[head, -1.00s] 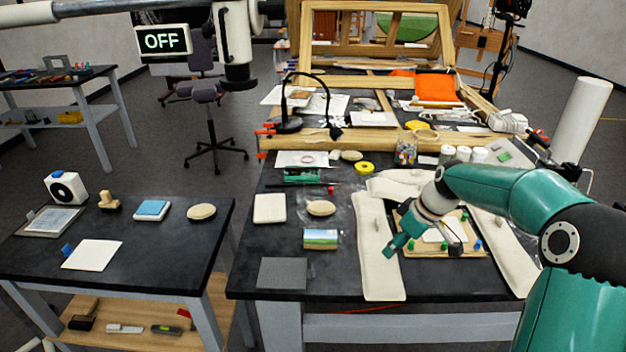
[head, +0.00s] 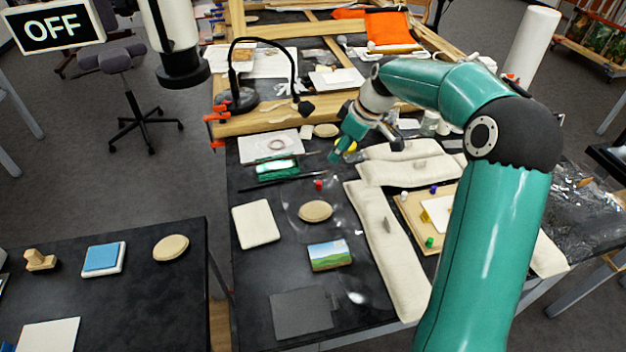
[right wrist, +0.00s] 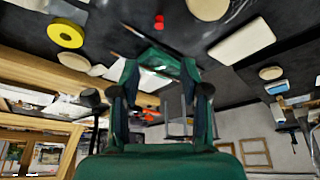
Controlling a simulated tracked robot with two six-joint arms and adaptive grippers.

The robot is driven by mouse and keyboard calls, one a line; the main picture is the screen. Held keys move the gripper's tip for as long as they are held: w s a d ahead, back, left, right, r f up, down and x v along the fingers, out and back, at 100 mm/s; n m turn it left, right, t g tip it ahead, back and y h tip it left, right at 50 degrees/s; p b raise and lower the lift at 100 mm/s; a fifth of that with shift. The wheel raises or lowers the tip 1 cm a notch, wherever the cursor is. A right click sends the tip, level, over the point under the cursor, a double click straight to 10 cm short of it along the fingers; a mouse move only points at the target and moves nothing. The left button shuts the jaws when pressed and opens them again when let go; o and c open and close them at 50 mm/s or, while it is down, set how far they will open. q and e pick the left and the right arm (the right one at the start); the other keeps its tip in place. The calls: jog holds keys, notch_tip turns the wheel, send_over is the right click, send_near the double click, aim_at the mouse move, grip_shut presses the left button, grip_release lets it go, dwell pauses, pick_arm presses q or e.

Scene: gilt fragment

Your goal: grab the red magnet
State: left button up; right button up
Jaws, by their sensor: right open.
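The red magnet (head: 318,185) is a small red piece on the black table, just in front of a thin dark rod and behind an oval beige pad (head: 315,211). It also shows near the top of the right wrist view (right wrist: 159,22), beyond the fingers. My right gripper (head: 336,155) is open, held above the table behind and slightly right of the magnet, apart from it. Its two fingers (right wrist: 159,78) frame the lower middle of the wrist view, with nothing visibly held. My left gripper is not in view.
A green-and-white item (head: 278,170) lies left of the magnet. Long cream cushions (head: 392,255) and a wooden board with coloured pieces (head: 412,207) lie to the right. A black lamp (head: 236,99) stands behind. A small landscape picture (head: 329,256) lies in front.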

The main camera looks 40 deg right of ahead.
jog(key=p, duration=0.1)
send_over(319, 182)
jog(key=s, duration=0.3)
jog(key=f, duration=0.9)
jog(key=shift+w+d+f, duration=0.1)
jog(key=shift+w+d, duration=0.1)
jog(key=shift+d, duration=0.1)
jog(key=shift+w+a+f+p, duration=0.1)
jog(key=shift+w+f+p, duration=0.15)
jog(key=shift+f+p, duration=0.25)
jog(key=p+x, duration=0.1)
jog(key=x, duration=0.2)
jog(key=shift+w+f, duration=0.1)
jog(key=shift+w, duration=0.1)
jog(key=shift+w+f, duration=0.15)
jog(key=shift+f, duration=0.25)
jog(key=c, duration=0.8)
